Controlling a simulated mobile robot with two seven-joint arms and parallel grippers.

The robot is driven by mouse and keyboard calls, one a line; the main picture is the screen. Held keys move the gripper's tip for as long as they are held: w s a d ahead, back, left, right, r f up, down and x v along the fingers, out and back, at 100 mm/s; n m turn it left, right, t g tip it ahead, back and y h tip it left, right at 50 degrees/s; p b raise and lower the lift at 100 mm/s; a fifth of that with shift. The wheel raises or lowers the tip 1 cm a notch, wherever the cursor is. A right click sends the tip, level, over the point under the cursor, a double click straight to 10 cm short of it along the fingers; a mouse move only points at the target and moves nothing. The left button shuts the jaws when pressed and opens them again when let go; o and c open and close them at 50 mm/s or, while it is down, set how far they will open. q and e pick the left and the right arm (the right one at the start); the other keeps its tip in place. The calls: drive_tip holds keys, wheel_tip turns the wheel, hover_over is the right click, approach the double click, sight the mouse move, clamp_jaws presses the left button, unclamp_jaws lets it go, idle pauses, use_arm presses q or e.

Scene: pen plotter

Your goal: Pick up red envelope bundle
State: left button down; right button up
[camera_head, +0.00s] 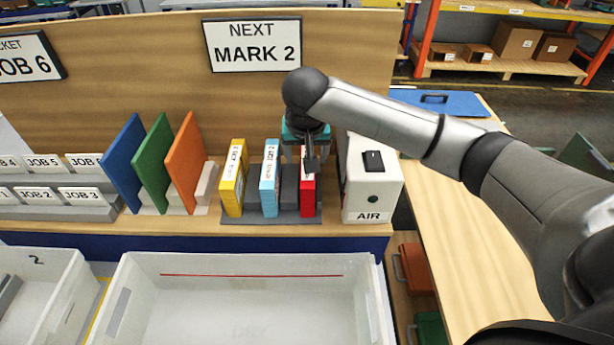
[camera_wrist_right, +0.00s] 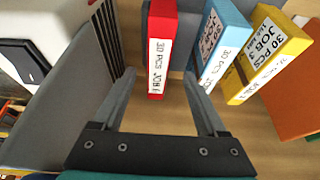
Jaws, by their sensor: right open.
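The red envelope bundle (camera_head: 308,198) stands upright in the dark grey rack at the right end of the row. Its top is partly hidden by my right gripper in the head view. My right gripper (camera_head: 311,160) is open above it, pointing down. In the right wrist view the red bundle (camera_wrist_right: 163,25), with a white label, lies between the two spread fingertips (camera_wrist_right: 160,78), with a gap on both sides. I cannot tell whether the fingertips reach down past its top. My left gripper is not in view.
A blue bundle (camera_head: 269,180) and a yellow bundle (camera_head: 232,180) stand left of the red one in the rack (camera_head: 268,217). A white AIR box (camera_head: 370,195) stands close on the right. A large white bin (camera_head: 240,300) is in front.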

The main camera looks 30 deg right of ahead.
drive_tip(key=x, duration=0.2)
drive_tip(key=shift+w+f, duration=0.15)
drive_tip(key=shift+f, duration=0.2)
drive_tip(key=shift+x, duration=2.6)
drive_tip(key=shift+d, duration=0.15)
drive_tip(key=shift+c, duration=0.2)
clamp_jaws()
